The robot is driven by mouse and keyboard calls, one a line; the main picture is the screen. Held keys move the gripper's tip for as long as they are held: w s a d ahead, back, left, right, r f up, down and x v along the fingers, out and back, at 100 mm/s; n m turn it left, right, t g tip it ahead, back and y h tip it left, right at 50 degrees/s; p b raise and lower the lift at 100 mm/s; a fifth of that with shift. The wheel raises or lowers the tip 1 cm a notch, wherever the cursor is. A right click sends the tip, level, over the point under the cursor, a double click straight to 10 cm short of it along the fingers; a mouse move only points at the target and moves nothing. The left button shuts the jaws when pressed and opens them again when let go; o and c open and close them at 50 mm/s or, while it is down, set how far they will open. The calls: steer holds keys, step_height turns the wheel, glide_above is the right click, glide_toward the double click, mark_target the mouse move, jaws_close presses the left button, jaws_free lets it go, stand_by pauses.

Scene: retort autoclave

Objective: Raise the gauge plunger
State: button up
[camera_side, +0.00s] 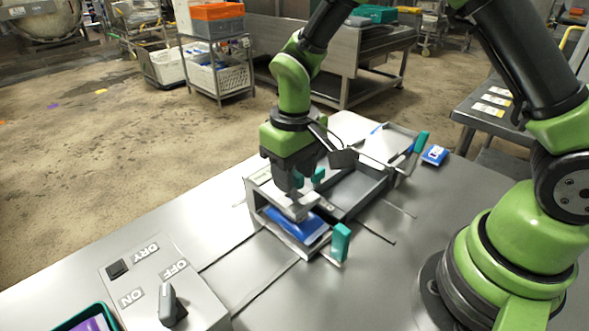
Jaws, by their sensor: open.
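My gripper (296,190) points down over the near end of a grey metal fixture (262,212) on the steel table. Its jaws are open, close above or around a small metal piece on a flat plate (298,205). This piece may be the gauge plunger; the jaws hide most of it, and I cannot tell whether they touch it. A blue pouch (292,224) lies under the plate in the fixture's near bay. A teal handle (341,242) stands at the bay's front right corner, and another teal handle (421,142) is at the far end.
A small blue packet (434,155) lies right of the fixture. A switch box (160,284) with a dark knob (171,305) stands at the front left, beside a green-rimmed tray (88,318). The table left of the fixture is mostly bare (190,235).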

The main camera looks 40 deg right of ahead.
jaws_close()
steer(key=shift+r, duration=0.9)
jaws_free()
steer(key=shift+r, duration=0.15)
step_height(320, 180, up, 10)
